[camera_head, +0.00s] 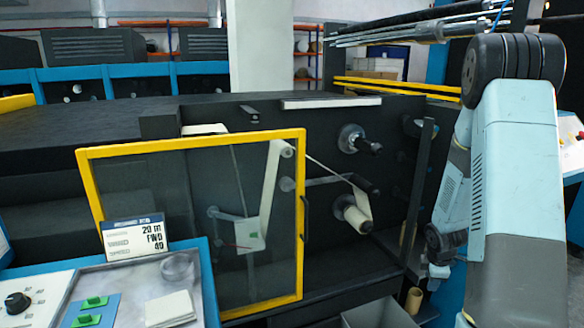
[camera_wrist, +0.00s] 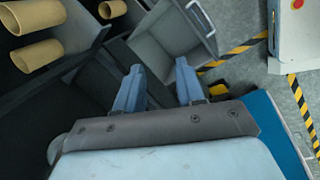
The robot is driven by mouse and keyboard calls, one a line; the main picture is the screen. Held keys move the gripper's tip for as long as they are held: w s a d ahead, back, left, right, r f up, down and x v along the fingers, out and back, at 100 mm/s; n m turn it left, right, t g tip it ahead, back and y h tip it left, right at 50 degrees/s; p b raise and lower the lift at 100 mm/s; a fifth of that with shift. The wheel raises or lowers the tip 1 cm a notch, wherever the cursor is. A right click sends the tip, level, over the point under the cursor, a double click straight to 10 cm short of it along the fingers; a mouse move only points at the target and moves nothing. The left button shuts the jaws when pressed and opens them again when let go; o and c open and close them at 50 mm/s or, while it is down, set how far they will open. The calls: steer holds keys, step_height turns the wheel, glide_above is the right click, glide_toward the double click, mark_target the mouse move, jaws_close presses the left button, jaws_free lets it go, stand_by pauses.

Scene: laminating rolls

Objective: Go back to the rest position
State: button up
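My gripper (camera_wrist: 158,88) shows in the wrist view with its two blue-grey fingers apart and nothing between them. In the head view my arm stands on the right and bends down. My gripper's fingers cannot be made out clearly there. Below and beyond the fingers in the wrist view is a grey open bin (camera_wrist: 172,38). The bin's rim also shows at the bottom of the head view (camera_head: 380,312).
Cardboard cores (camera_wrist: 38,55) lie at the upper left of the wrist view. A laminating machine with a yellow-framed door (camera_head: 190,142) and a white roll (camera_head: 357,218) fills the middle of the head view. A control panel (camera_head: 140,285) stands at front left. Yellow-black floor tape (camera_wrist: 245,45) runs at right.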

steer(key=s+a+r+m, duration=0.2)
steer(key=a+r+m, duration=0.1)
steer(key=r, duration=0.5)
steer(key=s+a+r+m+t, duration=0.1)
steer(key=s+a+r+m, duration=0.15)
steer(key=r, duration=0.55)
steer(key=s+a+r+m, duration=0.2)
steer(key=a+r, duration=0.1)
steer(key=r, duration=0.5)
steer(key=s+a+r+m+y, duration=0.1)
steer(key=s+a+r+m, duration=0.3)
steer(key=s, duration=0.5)
steer(key=s+a+r+m+t, duration=0.1)
steer(key=s+a+r+m, duration=0.3)
steer(key=s+a+r, duration=0.3)
steer(key=s+r, duration=0.1)
steer(key=s, duration=0.2)
steer(key=shift+r+t+y, duration=0.25)
steer(key=shift+t+y, duration=0.05)
steer(key=shift+y, duration=0.1)
